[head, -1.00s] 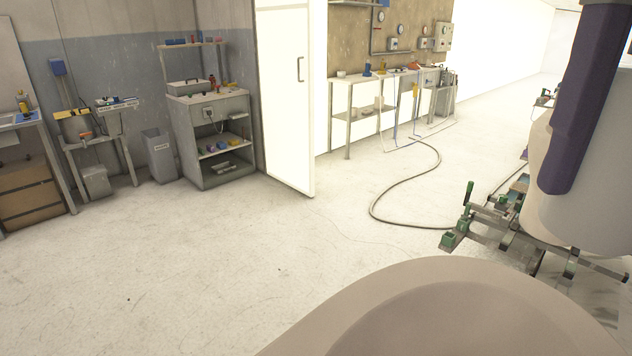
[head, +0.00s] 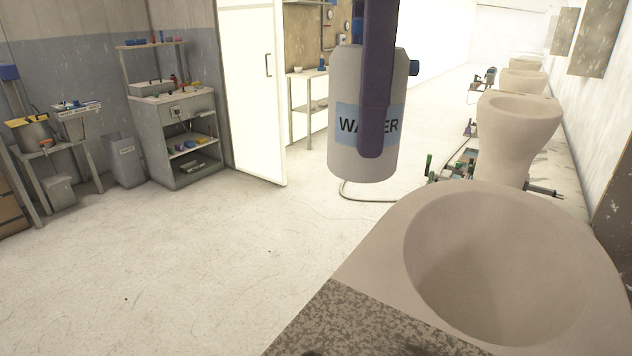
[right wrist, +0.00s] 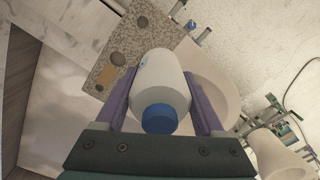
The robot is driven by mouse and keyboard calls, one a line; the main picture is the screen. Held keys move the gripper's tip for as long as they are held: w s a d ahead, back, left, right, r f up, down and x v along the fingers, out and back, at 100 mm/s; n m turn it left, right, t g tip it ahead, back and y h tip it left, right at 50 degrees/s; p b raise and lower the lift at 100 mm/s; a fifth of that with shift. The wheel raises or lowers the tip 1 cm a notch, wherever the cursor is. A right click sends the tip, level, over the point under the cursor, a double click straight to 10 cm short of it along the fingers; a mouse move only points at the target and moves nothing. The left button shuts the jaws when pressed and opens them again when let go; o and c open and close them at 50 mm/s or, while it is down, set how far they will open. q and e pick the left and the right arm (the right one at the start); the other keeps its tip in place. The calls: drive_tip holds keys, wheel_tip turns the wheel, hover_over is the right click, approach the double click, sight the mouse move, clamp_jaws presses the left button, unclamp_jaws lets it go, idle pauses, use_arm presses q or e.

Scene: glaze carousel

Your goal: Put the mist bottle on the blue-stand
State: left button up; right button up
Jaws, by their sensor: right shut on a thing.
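The mist bottle (head: 345,155) is white with a pale blue label whose visible letters read as WATER. My right gripper (head: 372,145) is shut on it, with one purple finger across the label. The bottle hangs roughly upright in the air, a blue part showing at its upper right. In the right wrist view the bottle (right wrist: 160,78) sits between the two purple fingers of the gripper (right wrist: 160,100), its blue cap toward the palm. I cannot make out a blue-stand for certain. My left gripper is not in view.
A large beige basin (head: 500,265) fills the lower right, beside a speckled slab (head: 345,325). More pale basins (head: 515,125) stand behind it in a row. A grey shelf unit (head: 180,135) and a grey bin (head: 125,160) stand at the left. The floor at left is clear.

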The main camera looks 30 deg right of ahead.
drive_tip(key=m, duration=0.6)
drive_tip(key=shift+w+d+f, duration=0.1)
drive_tip(key=shift+w+d, duration=0.05)
drive_tip(key=shift+d, duration=0.15)
drive_tip(key=shift+m, duration=0.4)
wheel_tip(320, 180, down, 20)
drive_tip(key=shift+r+b, duration=0.1)
drive_tip(key=shift+b, duration=0.45)
drive_tip(key=shift+f, duration=0.2)
drive_tip(key=o, duration=1.5)
drive_tip(key=shift+r, duration=0.1)
